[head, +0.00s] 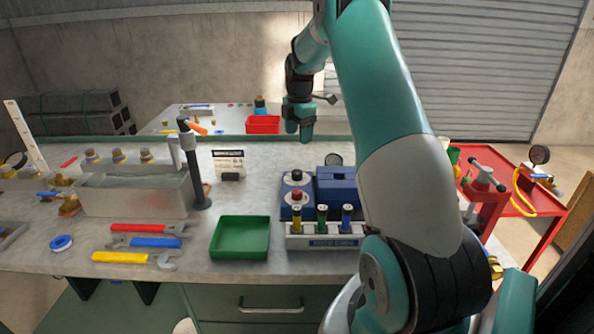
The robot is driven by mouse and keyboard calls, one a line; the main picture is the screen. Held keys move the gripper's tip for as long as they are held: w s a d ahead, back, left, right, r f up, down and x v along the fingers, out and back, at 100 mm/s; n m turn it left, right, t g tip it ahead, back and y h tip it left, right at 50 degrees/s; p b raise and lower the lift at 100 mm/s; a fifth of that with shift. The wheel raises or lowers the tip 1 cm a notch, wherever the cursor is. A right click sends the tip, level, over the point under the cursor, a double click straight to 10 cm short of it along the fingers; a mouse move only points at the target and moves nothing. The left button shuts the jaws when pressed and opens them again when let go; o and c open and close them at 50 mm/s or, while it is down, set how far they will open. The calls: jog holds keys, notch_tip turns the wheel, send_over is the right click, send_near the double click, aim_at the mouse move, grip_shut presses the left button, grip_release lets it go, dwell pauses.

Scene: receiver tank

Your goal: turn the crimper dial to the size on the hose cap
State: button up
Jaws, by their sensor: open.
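The blue crimper (337,188) stands on the bench right of centre, partly hidden by my arm. A round dark dial with a pale centre (297,177) sits on its left part, with a red knob (297,195) in front. Its marks are too small to read.
An empty green tray (241,219) lies left of the rack. Wrenches (150,228) lie farther left, beside a grey tank (135,194) and a dark post (192,165). A small sign (228,160) stands behind the tray. A red cart (535,190) is at right.

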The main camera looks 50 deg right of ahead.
aim_at(297, 171)
jog(key=f, duration=0.4)
jog(key=f+p, duration=0.1)
jog(key=f, duration=0.3)
jog(key=f+p, duration=0.1)
jog(key=f, duration=0.4)
jog(key=shift+w, duration=0.3)
jog(key=c, duration=0.9)
